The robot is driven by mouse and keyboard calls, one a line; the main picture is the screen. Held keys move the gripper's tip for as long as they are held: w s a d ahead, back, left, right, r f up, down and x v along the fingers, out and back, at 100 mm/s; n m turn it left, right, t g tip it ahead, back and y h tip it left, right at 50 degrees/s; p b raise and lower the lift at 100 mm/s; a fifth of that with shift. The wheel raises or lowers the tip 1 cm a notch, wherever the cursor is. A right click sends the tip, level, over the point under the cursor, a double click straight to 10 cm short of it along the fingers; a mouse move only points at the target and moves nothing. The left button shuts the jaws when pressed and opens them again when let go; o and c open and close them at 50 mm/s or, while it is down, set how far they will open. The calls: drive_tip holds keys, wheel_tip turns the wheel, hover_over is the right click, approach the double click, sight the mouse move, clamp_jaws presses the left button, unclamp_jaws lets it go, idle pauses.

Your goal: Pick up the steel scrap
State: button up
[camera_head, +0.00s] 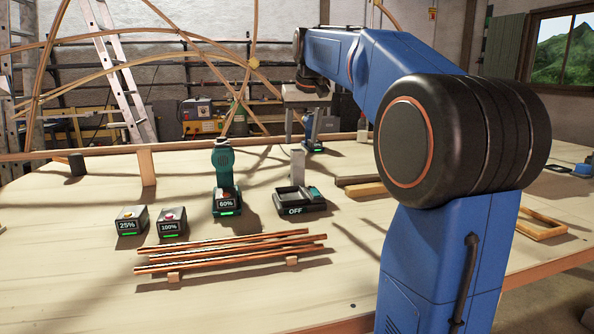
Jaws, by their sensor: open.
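My gripper (306,125) hangs from my blue arm over the far middle of the table, with its jaws apart and nothing visible between them. A small upright light-grey piece (298,164) stands on the table just below and in front of it. It may be the steel scrap, but I cannot tell its material for sure. The gripper appears above this piece and not touching it.
Copper-coloured rods (230,252) lie on small blocks at the front. Two battery packs, at 25% (130,221) and 100% (172,223), a green drill (224,178) and a charger (297,201) marked OFF stand nearby. Bent laths (150,50) arch behind. The left front table is clear.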

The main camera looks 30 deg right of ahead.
sight(297, 165)
drive_tip(key=x, duration=1.2)
drive_tip(key=shift+f, duration=0.2)
clamp_jaws()
drive_tip(key=shift+r, duration=0.1)
wheel_tip(297, 165, up, 18)
idle(0.4)
